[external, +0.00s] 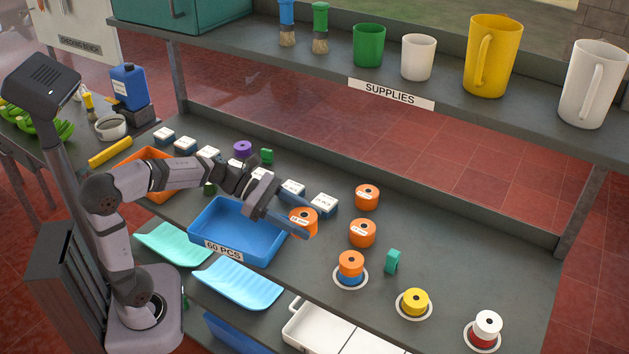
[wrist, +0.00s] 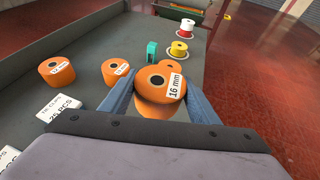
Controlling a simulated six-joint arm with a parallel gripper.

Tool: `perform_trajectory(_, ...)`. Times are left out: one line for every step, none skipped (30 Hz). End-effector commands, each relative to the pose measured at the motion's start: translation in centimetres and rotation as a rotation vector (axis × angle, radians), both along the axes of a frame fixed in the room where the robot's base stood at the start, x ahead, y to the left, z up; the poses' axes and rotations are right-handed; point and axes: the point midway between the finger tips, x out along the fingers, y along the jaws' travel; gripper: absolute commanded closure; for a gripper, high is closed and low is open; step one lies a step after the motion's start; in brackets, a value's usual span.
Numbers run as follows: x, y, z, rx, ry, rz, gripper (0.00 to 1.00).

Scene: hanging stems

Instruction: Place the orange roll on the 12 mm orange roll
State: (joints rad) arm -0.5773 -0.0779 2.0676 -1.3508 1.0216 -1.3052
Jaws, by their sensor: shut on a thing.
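My gripper (wrist: 160,98) is shut on an orange roll (wrist: 161,84) with a "16 mm" label. It holds the roll upright beside the blue tray; the roll also shows in the external view (external: 303,216). Two other labelled orange rolls stand on the bench to the right: the farther one (external: 367,196) and the nearer one (external: 362,233). They show at left in the wrist view, (wrist: 57,71) and (wrist: 115,71). Their labels are too small to read surely. Another orange roll (external: 351,262) sits on a blue roll on a white ring, partly hidden behind the held roll in the wrist view.
A teal block (external: 392,261) stands close to the orange rolls. A yellow roll (external: 415,301) and a white-over-red stack (external: 487,327) stand on rings to the right. White labelled boxes (external: 324,203) line the back. The blue tray (external: 222,232) is empty. The shelf (external: 490,108) overhangs behind.

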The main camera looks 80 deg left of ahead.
Motion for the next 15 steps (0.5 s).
perform_trajectory(0.0, 0.0, 0.2, 0.001, -0.002, 0.001, 0.71)
perform_trajectory(0.1, 0.1, 0.2, 0.0, -0.001, 0.003, 0.71)
perform_trajectory(0.3, 0.2, 0.3, 0.002, -0.001, 0.007, 0.71)
perform_trajectory(0.5, 0.3, 0.3, 0.002, -0.001, 0.012, 0.71)
perform_trajectory(0.7, 0.4, 0.4, 0.004, -0.001, 0.019, 0.71)
perform_trajectory(1.2, 0.7, 0.6, 0.005, -0.002, 0.03, 0.71)
perform_trajectory(1.6, 1.0, 0.7, 0.007, -0.002, 0.043, 0.71)
perform_trajectory(2.1, 1.3, 0.9, 0.008, -0.002, 0.056, 0.71)
perform_trajectory(2.9, 1.8, 1.2, 0.01, -0.003, 0.081, 0.71)
perform_trajectory(3.6, 2.3, 1.4, 0.012, -0.004, 0.102, 0.71)
perform_trajectory(4.4, 2.7, 1.7, 0.014, -0.004, 0.124, 0.71)
perform_trajectory(5.5, 3.5, 2.0, 0.018, -0.005, 0.159, 0.71)
perform_trajectory(6.4, 4.1, 2.3, 0.02, -0.005, 0.188, 0.71)
perform_trajectory(7.4, 4.7, 2.6, 0.021, -0.007, 0.219, 0.71)
perform_trajectory(8.7, 5.6, 2.9, 0.025, -0.007, 0.264, 0.71)
